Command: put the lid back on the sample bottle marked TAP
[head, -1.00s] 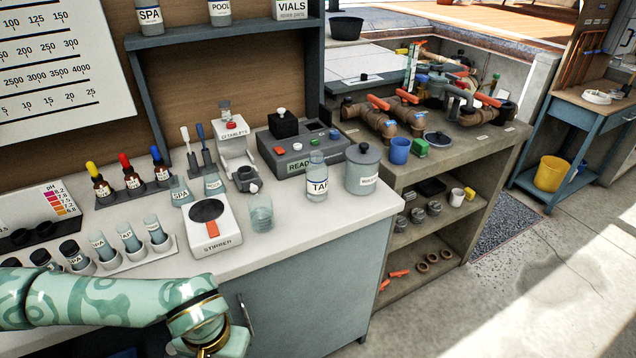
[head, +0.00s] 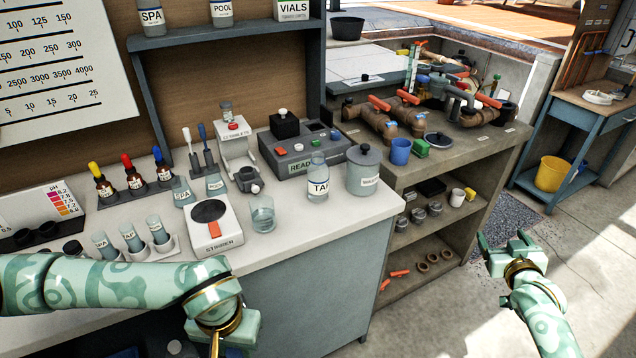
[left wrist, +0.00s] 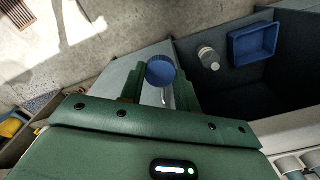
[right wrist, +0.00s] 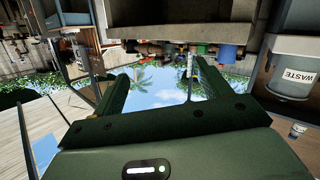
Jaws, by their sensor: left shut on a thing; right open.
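The sample bottle marked TAP (head: 318,183) stands upright near the front right of the white bench, with a pale neck and no lid visible on it. My left gripper (head: 222,345) is low in front of the bench, left of and below the bottle; its fingertips are hard to see there. In the left wrist view a round blue lid (left wrist: 160,71) sits between the fingertips of the left gripper (left wrist: 160,88), which is shut on it. My right gripper (head: 507,243) is open and empty over the floor at the right; its spread fingers also show in the right wrist view (right wrist: 165,88).
A lidded grey jar (head: 363,172) stands close right of the bottle, the reader (head: 300,150) behind it. A glass beaker (head: 262,215) and the stirrer (head: 213,225) stand to its left. The bench front between beaker and bottle is clear. A blue tray (left wrist: 254,43) lies below.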

